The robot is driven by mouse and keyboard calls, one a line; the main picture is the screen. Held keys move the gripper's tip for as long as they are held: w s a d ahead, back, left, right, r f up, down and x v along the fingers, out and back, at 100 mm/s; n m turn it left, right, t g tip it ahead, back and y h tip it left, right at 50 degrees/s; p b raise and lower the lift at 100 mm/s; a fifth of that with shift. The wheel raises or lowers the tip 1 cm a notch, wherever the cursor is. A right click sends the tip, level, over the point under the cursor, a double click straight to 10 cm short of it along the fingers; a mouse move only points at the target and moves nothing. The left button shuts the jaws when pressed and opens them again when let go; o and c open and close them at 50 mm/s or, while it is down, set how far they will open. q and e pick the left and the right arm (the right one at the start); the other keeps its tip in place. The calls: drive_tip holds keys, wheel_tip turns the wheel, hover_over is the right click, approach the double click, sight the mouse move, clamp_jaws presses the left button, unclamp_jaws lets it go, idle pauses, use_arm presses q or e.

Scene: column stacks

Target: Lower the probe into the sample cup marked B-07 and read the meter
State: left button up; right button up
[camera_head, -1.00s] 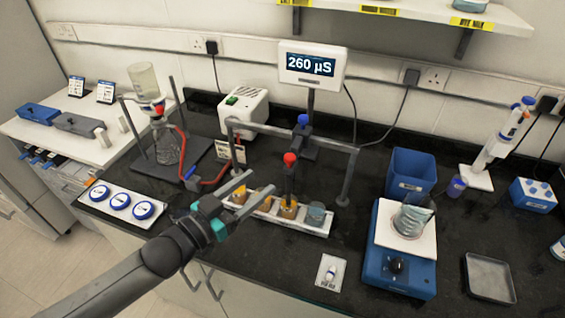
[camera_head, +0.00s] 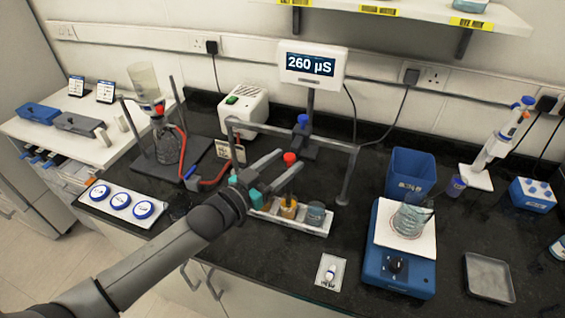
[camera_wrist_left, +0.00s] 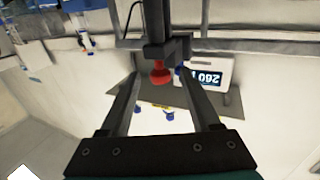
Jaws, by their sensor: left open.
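The meter (camera_head: 313,64) on its stand reads 260 µS; it also shows turned over in the left wrist view (camera_wrist_left: 222,66). The probe has a red knob (camera_head: 290,158) and hangs at the grey frame (camera_head: 349,172) above the cup rack. The red knob also shows in the left wrist view (camera_wrist_left: 161,74). Below it, an amber cup (camera_head: 288,208) and a grey-blue cup (camera_head: 316,213) stand in the white rack (camera_head: 318,232). Cup markings are too small to read. My left gripper (camera_head: 291,161) is open, its fingertips on either side of the knob; contact is unclear. Other cups are hidden behind it.
A blue stirrer (camera_head: 397,282) with a beaker (camera_head: 410,219) stands right of the rack. A flask stand with red tubing (camera_head: 183,150) is at left. A white plate with blue discs (camera_head: 121,201) lies front left. A small white card (camera_head: 331,270) lies in front.

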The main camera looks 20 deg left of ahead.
use_arm(q)
clamp_jaws()
idle(0.4)
idle(0.9)
